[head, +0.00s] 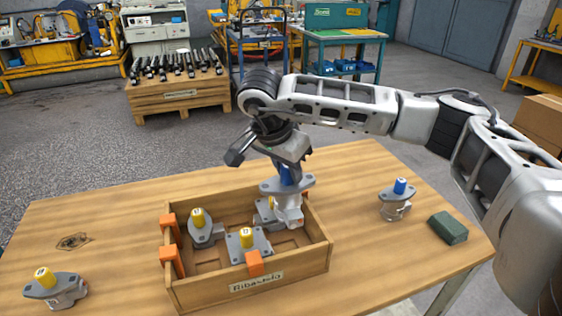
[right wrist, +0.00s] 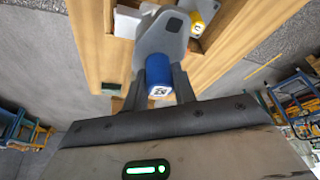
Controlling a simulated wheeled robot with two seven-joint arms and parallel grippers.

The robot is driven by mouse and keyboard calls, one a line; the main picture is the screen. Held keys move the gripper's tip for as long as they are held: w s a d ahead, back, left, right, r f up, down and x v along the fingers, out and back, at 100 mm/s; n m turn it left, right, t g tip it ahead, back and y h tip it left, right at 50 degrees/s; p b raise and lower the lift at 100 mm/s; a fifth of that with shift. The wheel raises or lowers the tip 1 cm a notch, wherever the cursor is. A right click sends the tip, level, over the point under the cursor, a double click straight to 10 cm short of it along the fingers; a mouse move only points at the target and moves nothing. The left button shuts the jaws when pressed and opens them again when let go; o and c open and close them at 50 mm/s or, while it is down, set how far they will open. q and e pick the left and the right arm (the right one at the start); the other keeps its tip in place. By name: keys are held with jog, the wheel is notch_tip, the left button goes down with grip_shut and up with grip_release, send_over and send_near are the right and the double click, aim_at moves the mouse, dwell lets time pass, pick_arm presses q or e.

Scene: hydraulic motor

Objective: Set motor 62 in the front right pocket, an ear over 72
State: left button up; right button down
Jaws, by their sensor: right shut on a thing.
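My right gripper (head: 287,163) is shut on the blue cap of a grey motor (head: 291,208), which hangs upright over the right side of the wooden crate (head: 215,293). The right wrist view shows the blue cap (right wrist: 158,75) between the fingers, its small label hard to read. Another grey motor (head: 263,212) shows partly behind the held one; its cap is hidden in the head view. Two yellow-capped motors stand in the crate, one at the back left (head: 205,234) and one at the front (head: 243,249). I cannot tell whether the held motor touches anything below. My left gripper is not seen.
Orange blocks (head: 171,262) sit on the crate's left wall and front wall. A yellow-capped motor (head: 62,289) stands at the left, with free table between.

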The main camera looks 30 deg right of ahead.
aim_at(288, 212)
jog(key=shift+s+f+b, duration=0.2)
jog(key=shift+f+b, duration=0.1)
jog(key=shift+f, duration=0.4)
jog(key=shift+f+b, duration=0.5)
jog(key=shift+b, duration=0.05)
jog(key=shift+f+b, duration=1.6)
jog(key=shift+f, duration=0.7)
jog(key=shift+f+b, duration=1.3)
jog(key=shift+f, duration=0.45)
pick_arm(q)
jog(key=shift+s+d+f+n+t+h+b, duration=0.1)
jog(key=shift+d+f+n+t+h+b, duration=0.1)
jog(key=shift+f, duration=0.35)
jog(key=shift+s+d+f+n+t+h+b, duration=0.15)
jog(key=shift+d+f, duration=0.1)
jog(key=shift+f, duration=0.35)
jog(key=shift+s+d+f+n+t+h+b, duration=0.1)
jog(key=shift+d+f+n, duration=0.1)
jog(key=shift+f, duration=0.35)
pick_arm(e)
jog(key=shift+f, duration=0.65)
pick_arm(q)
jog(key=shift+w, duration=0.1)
